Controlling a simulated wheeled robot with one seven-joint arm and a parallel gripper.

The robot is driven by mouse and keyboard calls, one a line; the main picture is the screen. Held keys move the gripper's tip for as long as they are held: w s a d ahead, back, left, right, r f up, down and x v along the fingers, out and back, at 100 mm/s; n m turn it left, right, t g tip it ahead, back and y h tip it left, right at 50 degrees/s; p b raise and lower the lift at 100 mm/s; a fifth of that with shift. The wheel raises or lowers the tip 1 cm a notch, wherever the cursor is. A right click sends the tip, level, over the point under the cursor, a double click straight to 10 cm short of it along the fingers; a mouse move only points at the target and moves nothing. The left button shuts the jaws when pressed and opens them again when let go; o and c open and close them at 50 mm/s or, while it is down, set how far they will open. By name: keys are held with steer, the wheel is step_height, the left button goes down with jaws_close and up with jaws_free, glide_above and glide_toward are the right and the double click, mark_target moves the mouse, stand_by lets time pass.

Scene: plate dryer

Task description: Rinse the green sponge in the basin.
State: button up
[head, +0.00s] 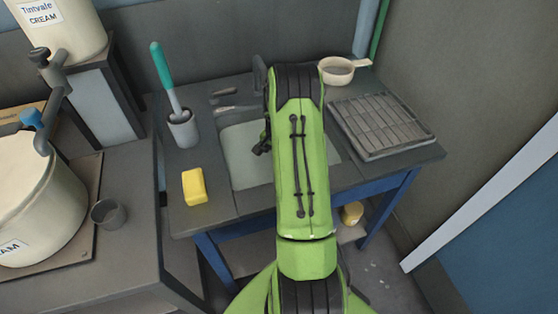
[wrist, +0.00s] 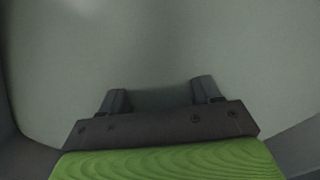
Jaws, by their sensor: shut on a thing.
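The pale grey basin (head: 240,158) is sunk into the dark counter, and my green arm reaches over it, hiding part of it. In the wrist view the basin (wrist: 160,45) fills the view ahead of my gripper (wrist: 159,90), whose two fingers are apart, down in or just over it. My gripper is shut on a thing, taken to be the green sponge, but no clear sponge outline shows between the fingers. A rippled green surface (wrist: 170,164) fills the bottom edge; I cannot tell whether it is sponge or hand. No green sponge lies in the open in the head view.
A yellow sponge (head: 194,187) lies left of the basin. Behind it a teal-handled brush (head: 162,65) stands in a grey holder (head: 183,128). A drying rack (head: 382,125) and a handled pan (head: 340,69) are at right. A large cream pot (head: 35,190) stands far left.

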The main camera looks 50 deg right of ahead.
step_height(320, 180, up, 15)
steer(key=p, duration=1)
stand_by(0.8)
